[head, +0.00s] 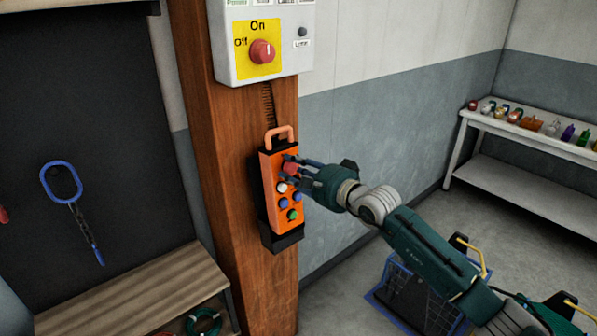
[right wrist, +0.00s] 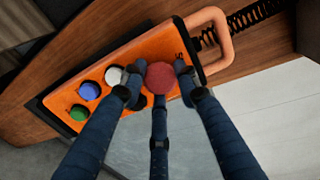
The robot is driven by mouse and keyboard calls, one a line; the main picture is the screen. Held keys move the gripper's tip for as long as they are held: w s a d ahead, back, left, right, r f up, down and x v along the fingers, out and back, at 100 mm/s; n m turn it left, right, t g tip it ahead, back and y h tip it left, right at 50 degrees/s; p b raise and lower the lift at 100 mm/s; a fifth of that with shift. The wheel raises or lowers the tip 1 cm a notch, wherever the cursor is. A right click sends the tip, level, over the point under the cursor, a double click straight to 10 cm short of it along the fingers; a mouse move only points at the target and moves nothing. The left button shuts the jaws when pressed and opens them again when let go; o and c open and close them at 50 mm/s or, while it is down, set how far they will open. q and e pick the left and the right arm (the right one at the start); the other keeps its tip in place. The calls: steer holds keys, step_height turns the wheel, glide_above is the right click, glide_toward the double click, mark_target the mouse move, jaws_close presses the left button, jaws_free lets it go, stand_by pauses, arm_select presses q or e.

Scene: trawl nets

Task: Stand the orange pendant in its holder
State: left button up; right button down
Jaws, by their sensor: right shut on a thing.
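The orange pendant (head: 269,187) stands nearly upright against the wooden post, with a loop handle on top and red, white, blue and green buttons. It also fills the upper part of the right wrist view (right wrist: 83,62). The black holder (head: 284,241) is on the post, showing below and behind the pendant's lower end. The pendant's bottom appears to be in it, but how deep is hard to tell. My right gripper (head: 291,172) is shut on the pendant at its front, its fingers around the red button (right wrist: 160,77). My left gripper is not in view.
A white control box (head: 225,68) with a red knob is above the pendant on the wooden post (head: 190,90). A coiled cord (head: 267,104) runs between them. A wooden bench (head: 130,305) is at lower left, a blue crate (head: 380,297) on the floor, a shelf (head: 545,165) at right.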

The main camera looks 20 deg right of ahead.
mark_target(285, 163)
steer(key=shift+r+b+x, duration=0.15)
steer(key=shift+b+x, duration=0.05)
steer(key=shift+x, duration=0.8)
steer(key=shift+r+b+x, duration=0.1)
steer(key=shift+b+x, duration=0.1)
steer(key=shift+x, duration=0.75)
steer(key=shift+s+d+f+b, duration=0.1)
steer(key=shift+f+b, duration=1.05)
steer(key=shift+f, duration=0.05)
steer(key=shift+s+f+b, duration=0.1)
steer(key=shift+f+b, duration=1)
steer(key=shift+f, duration=0.15)
